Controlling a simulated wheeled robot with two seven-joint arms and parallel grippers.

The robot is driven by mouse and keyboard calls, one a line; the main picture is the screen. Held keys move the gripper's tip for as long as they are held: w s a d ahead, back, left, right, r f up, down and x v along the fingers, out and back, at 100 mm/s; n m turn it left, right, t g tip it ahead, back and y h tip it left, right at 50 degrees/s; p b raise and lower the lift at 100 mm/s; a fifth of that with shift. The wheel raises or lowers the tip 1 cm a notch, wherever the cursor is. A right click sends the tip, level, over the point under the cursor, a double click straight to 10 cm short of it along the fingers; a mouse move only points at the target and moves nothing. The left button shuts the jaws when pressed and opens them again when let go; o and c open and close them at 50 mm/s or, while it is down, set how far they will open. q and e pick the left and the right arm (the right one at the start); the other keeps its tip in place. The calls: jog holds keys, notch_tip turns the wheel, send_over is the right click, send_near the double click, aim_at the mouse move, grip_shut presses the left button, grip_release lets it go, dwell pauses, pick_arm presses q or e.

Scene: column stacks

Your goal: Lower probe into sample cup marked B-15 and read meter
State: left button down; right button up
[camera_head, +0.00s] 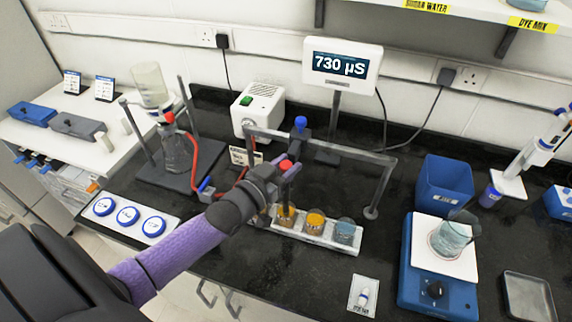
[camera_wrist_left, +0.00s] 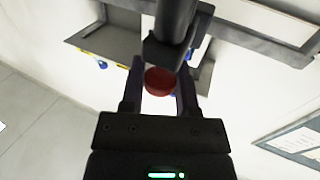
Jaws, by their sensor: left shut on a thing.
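The meter (camera_head: 340,65) stands at the back and its screen reads 730 µS. Three sample cups stand in a row on a white tray (camera_head: 318,238): a left cup (camera_head: 287,216) with amber contents, a middle cup (camera_head: 315,223) with orange contents, and a right cup (camera_head: 345,231) with greyish contents. Their marks are not legible. My left gripper (camera_head: 288,168) is above the left cup, shut on a red knob (camera_head: 286,165) on the grey frame. The knob shows between the fingers in the left wrist view (camera_wrist_left: 160,81). My arm hides the probe and its tip.
The grey frame (camera_head: 380,160) spans the cups, with a blue knob (camera_head: 300,123) on top. A blue scale (camera_head: 436,290) with a beaker (camera_head: 450,240) and a blue bin (camera_head: 443,183) stand right.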

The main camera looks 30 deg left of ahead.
dwell(0.9)
pick_arm(q)
notch_tip(320, 180, up, 7)
jog(key=p, duration=0.7)
jog(key=shift+f, duration=0.35)
jog(key=shift+c, duration=1.8)
grip_release()
jog(key=shift+b, duration=0.3)
jog(key=s+a, duration=0.1)
jog(key=s, duration=0.8)
jog(key=shift+s+a, duration=0.3)
jog(key=shift+s, duration=0.1)
